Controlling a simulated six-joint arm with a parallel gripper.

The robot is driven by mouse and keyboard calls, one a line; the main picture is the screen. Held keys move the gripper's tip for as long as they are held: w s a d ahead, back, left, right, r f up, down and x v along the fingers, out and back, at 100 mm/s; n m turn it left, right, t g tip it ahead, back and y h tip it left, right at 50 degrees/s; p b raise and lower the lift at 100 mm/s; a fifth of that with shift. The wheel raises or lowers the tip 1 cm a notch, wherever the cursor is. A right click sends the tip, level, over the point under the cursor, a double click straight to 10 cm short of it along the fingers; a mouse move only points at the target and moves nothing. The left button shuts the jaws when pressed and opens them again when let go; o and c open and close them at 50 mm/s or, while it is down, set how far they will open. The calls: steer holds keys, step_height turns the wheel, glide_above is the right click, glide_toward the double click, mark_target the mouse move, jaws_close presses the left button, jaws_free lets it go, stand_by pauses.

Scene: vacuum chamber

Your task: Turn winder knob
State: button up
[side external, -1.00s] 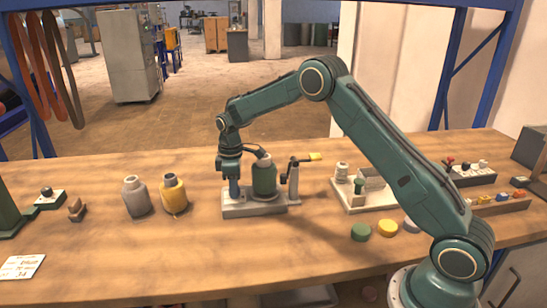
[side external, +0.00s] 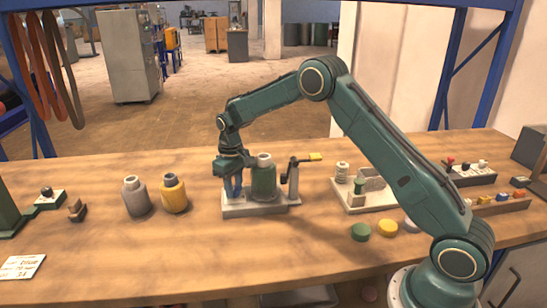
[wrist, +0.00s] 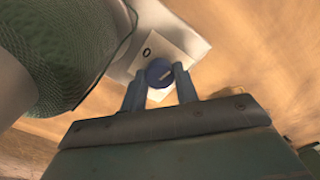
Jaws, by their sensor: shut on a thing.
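The winder stands on a light grey base (side external: 275,208) in the middle of the bench. It carries a dark green spool (side external: 264,182) and a crank arm with a yellow handle (side external: 315,157) at its right. The winder knob (wrist: 157,75) is round and dark blue with a pale line on top. It sits on a light plate (wrist: 147,48) marked "0". My gripper (side external: 232,194) points down over the left end of the base. In the wrist view, its two fingers (wrist: 160,77) are shut on the knob from both sides. The knob is hidden in the side view.
A grey bottle (side external: 136,197) and a yellow bottle (side external: 174,194) stand left of the winder. A parts tray (side external: 378,203) stands to the right, with green (side external: 361,232) and yellow (side external: 387,228) discs before it. The front middle of the bench is clear.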

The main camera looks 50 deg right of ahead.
mark_target(234, 188)
stand_by(0.3)
steer(key=o, duration=1)
step_height(234, 188, up, 14)
steer(key=shift+f, duration=0.1)
stand_by(0.3)
